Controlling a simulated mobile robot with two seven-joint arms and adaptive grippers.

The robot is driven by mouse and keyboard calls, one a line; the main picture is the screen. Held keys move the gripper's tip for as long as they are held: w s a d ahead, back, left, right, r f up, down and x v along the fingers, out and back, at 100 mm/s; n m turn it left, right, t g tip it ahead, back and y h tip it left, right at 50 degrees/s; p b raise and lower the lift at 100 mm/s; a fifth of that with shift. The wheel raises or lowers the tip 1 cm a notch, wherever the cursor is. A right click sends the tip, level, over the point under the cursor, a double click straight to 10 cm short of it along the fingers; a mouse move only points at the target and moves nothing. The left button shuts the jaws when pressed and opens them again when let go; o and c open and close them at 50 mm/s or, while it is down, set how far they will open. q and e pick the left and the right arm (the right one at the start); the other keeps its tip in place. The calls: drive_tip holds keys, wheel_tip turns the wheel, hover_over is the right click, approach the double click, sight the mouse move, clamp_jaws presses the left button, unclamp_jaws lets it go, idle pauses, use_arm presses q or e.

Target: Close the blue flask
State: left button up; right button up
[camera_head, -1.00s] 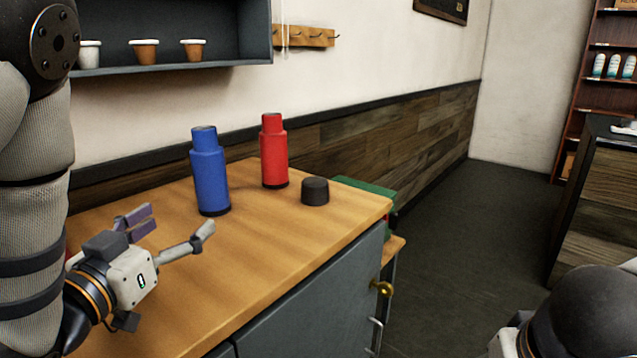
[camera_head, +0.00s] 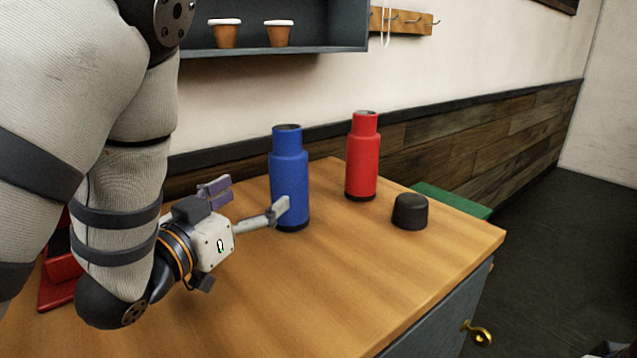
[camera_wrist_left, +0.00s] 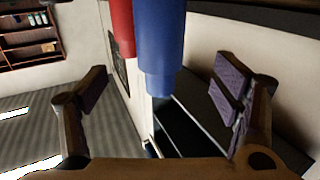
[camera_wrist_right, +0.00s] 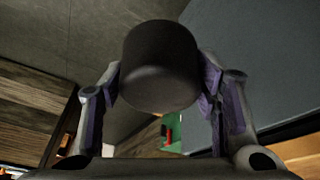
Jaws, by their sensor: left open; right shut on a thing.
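The blue flask (camera_head: 289,170) stands upright on the wooden table, its top open with no cap on it. My left gripper (camera_head: 248,199) is open beside it, low on its left side; one finger overlaps the flask's lower part in the head view. In the left wrist view the blue flask (camera_wrist_left: 160,50) appears upside down, ahead and between the spread fingers (camera_wrist_left: 160,90). My right gripper (camera_wrist_right: 160,92) is shut on a dark round cap (camera_wrist_right: 160,65), seen only in the right wrist view. Another dark cap (camera_head: 410,211) sits on the table.
An uncapped red flask (camera_head: 362,160) stands right of the blue one, near the wall. A red object (camera_head: 60,280) is partly hidden behind my left arm. A shelf with pots (camera_head: 278,34) hangs above. The table's front middle is clear.

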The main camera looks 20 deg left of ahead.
sight(278, 181)
use_arm(q)
drive_tip(key=shift+w+d+f+b, duration=0.1)
drive_tip(key=shift+w+f+b, duration=0.3)
drive_tip(key=shift+w, duration=0.2)
drive_tip(key=shift+w+d+f+b, duration=0.1)
drive_tip(key=shift+w+f+b, duration=0.25)
drive_tip(key=shift+w, duration=0.2)
drive_tip(key=w, duration=0.1)
drive_tip(key=w+r, duration=0.1)
drive_tip(key=w, duration=0.1)
drive_tip(key=shift+w, duration=0.55)
use_arm(e)
drive_tip(key=shift+g, duration=0.6)
drive_tip(key=shift+s+f, duration=0.15)
drive_tip(key=shift+f, duration=2.25)
use_arm(q)
drive_tip(key=w, duration=0.5)
drive_tip(key=shift+w+d, duration=0.1)
drive_tip(key=shift+d, duration=0.2)
use_arm(e)
drive_tip(key=shift+s+f, duration=0.1)
drive_tip(key=shift+f, duration=0.4)
use_arm(q)
drive_tip(key=shift+r, duration=0.1)
drive_tip(key=shift+c, duration=0.6)
